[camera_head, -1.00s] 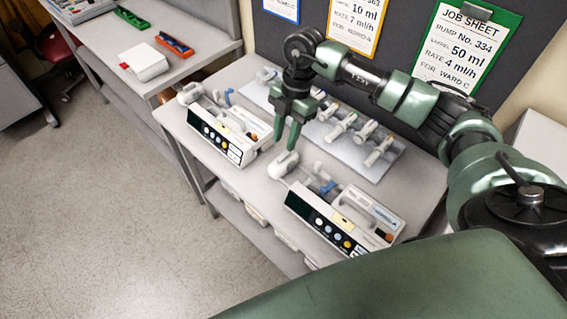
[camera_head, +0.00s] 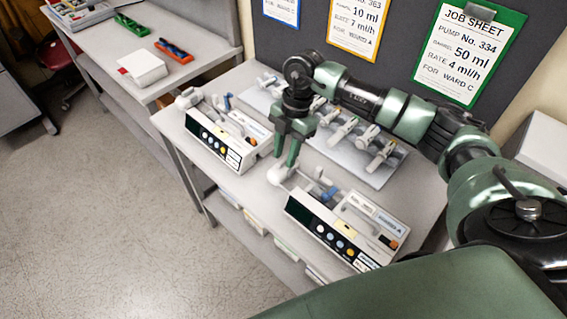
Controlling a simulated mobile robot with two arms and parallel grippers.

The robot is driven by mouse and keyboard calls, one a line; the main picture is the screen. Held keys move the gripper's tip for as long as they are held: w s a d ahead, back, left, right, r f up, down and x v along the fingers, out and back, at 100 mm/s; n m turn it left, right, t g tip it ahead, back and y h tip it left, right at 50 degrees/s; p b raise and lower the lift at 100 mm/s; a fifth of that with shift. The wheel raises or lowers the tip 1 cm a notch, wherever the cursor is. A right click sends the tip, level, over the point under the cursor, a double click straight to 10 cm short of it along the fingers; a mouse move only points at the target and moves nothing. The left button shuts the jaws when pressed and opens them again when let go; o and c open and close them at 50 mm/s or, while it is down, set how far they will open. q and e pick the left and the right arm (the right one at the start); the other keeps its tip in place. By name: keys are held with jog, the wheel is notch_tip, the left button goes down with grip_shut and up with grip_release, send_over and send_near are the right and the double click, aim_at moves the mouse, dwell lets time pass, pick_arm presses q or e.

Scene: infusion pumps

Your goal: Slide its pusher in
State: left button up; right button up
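The near infusion pump (camera_head: 335,228) is a white box with a dark screen and round buttons, standing on the grey bench. A syringe lies along its top, with a blue part (camera_head: 328,194) near the middle. Its white rounded pusher (camera_head: 279,174) sticks out at the upper-left end. My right gripper (camera_head: 286,160) points down just above and behind this pusher, with a gap between its green fingers. It looks open and empty; whether a fingertip touches the pusher I cannot tell. My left gripper is not in view.
A second pump (camera_head: 222,142) stands to the left, its own pusher (camera_head: 186,99) sticking out. A pale tray (camera_head: 348,165) with several syringes lies behind my gripper. Job sheets (camera_head: 462,58) hang on the dark board. A side bench (camera_head: 197,73) holds trays and a white box.

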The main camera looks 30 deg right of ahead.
jog(key=shift+f, duration=0.35)
dwell(0.3)
grip_shut()
